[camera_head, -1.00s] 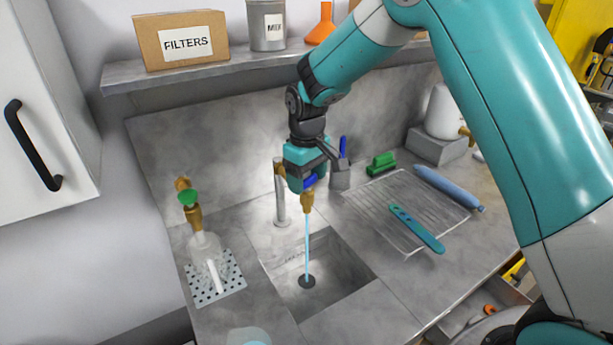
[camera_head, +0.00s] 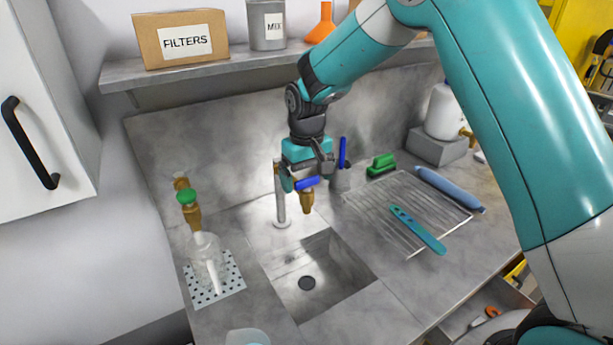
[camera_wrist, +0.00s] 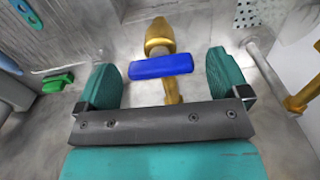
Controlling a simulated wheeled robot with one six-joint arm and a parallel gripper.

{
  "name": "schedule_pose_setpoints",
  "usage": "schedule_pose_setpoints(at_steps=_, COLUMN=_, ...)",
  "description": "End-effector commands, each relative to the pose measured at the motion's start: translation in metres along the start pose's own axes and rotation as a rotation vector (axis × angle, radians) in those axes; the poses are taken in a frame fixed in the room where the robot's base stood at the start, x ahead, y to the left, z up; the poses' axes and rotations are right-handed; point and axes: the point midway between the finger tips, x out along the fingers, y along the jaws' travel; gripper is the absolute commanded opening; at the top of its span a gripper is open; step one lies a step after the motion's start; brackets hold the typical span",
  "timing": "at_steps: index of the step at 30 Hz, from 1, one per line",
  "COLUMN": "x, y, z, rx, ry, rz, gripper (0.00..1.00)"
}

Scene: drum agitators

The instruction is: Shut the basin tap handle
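The basin tap is brass, with a blue lever handle (camera_head: 307,184) on top and a spout (camera_head: 307,203) over the sink basin (camera_head: 335,268). No water stream falls from the spout. In the wrist view the blue handle (camera_wrist: 161,67) lies crosswise between my two teal fingers, with gaps on both sides, and the brass spout (camera_wrist: 159,36) extends beyond it. My gripper (camera_wrist: 163,75) is open and apart from the handle. In the head view my gripper (camera_head: 303,180) is just above and behind the tap, and partly hides it.
A grey post (camera_head: 280,205) stands beside the basin tap. A shelf (camera_head: 250,61) hangs above.

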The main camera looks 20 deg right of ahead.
Motion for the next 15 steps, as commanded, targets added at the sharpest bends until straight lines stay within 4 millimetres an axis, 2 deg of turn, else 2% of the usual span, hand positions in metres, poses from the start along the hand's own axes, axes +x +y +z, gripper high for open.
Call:
schedule_pose_setpoints(at_steps=5, x=-0.001, y=0.0, z=0.0, rx=-0.001, ry=0.0, rz=0.0, gripper=0.94)
schedule_pose_setpoints(at_steps=8, x=-0.009, y=0.0, z=-0.001, rx=-0.001, ry=0.003, rz=0.0, gripper=0.94)
schedule_pose_setpoints(at_steps=11, x=-0.025, y=0.0, z=-0.001, rx=-0.001, ry=0.006, rz=0.0, gripper=0.94)
schedule_pose_setpoints(at_steps=15, x=-0.058, y=0.0, z=-0.001, rx=-0.001, ry=0.008, rz=0.0, gripper=0.94)
